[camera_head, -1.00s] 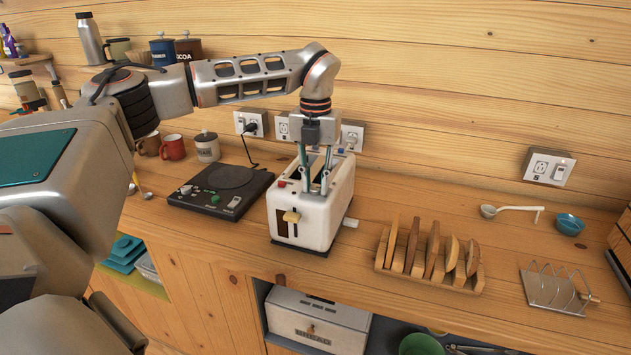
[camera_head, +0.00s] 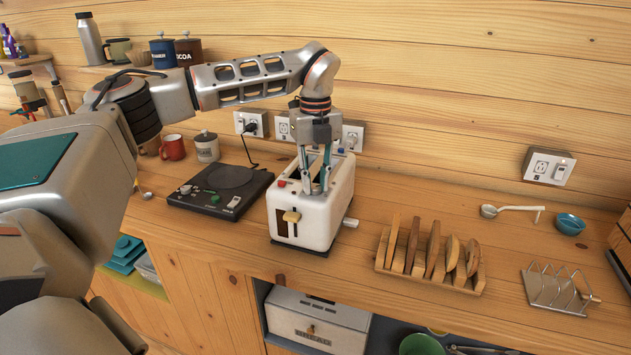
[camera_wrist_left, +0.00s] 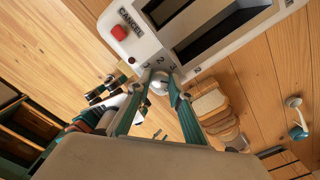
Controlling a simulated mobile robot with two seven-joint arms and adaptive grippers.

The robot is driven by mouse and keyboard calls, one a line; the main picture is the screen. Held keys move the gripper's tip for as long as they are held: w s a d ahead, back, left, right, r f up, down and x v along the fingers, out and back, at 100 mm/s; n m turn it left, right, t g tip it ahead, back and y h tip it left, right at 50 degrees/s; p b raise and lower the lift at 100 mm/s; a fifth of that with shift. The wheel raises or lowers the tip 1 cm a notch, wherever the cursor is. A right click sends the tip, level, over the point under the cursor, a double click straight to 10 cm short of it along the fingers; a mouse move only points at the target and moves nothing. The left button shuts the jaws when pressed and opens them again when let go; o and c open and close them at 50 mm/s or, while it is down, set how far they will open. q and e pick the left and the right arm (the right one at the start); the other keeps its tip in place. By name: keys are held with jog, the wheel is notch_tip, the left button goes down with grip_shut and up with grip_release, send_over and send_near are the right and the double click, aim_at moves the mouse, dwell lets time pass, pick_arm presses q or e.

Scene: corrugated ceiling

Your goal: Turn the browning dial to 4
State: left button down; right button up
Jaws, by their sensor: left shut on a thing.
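The white toaster (camera_head: 284,204) stands on the wooden counter, with a cream lever on its front. Its top fills the upper part of the left wrist view (camera_wrist_left: 218,62). The browning dial (camera_wrist_left: 160,83) is a small pale knob on the toaster's top, with printed numbers such as 2 and 3 beside it. My left gripper (camera_head: 314,189) points down over the toaster. In the left wrist view its fingertips (camera_wrist_left: 160,88) are shut on the dial. The fingers partly hide the dial, and I cannot tell which number it points to. My right gripper is not in view.
A red CANCEL button (camera_wrist_left: 119,32) lies near the dial. A black hotplate (camera_head: 220,190) stands left of the toaster. A wooden rack of bread slices (camera_head: 430,276) and a wire toast rack (camera_head: 556,292) stand to the right. Wall sockets (camera_head: 352,136) are close behind.

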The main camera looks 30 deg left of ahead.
aim_at(315, 187)
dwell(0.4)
pick_arm(q)
jog(key=c, duration=1.8)
grip_release()
jog(key=shift+r, duration=0.15)
notch_tip(315, 187, up, 12)
jog(key=shift+f, duration=0.1)
jog(key=shift+s+f, duration=0.1)
